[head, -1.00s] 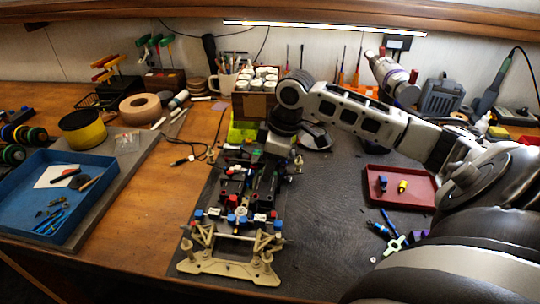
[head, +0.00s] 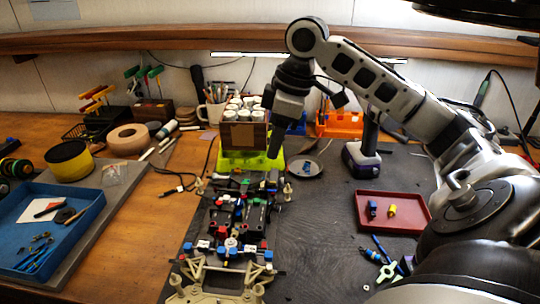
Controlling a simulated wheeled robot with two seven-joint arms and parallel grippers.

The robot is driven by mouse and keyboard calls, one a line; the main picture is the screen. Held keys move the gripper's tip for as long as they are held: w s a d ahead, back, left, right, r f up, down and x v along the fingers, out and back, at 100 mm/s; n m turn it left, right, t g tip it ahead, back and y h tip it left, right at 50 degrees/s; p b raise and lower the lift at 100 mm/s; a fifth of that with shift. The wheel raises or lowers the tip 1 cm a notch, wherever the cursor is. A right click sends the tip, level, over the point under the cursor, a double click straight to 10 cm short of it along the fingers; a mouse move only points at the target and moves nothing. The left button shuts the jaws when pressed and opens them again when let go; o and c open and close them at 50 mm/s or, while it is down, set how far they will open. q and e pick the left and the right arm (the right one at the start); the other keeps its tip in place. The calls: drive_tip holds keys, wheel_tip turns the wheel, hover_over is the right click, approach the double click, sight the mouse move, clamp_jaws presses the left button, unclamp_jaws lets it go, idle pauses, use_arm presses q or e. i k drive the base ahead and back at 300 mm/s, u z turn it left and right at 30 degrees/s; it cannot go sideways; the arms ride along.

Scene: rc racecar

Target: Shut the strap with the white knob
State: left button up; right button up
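The RC car chassis (head: 232,228) lies lengthwise on the dark mat, with its tan end frame (head: 215,281) toward me. Small black, red, blue and white parts cover it. Pale bits show near its front, including a round one (head: 231,243); I cannot tell which is the strap's white knob, nor whether the strap is open. My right gripper (head: 274,152) points down, raised above the car's far right end and apart from it. It is seen edge-on, so the gap between its fingers does not show. My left gripper is not in view.
A red tray (head: 394,226) with small blue and yellow pieces lies right of the car. A wooden box of white jars (head: 243,133) and a green bin (head: 240,162) stand behind it. A drill (head: 366,150) stands back right. A blue tray (head: 30,250) is at left.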

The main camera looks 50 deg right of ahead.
sight(278, 208)
drive_tip(key=k, duration=1.5)
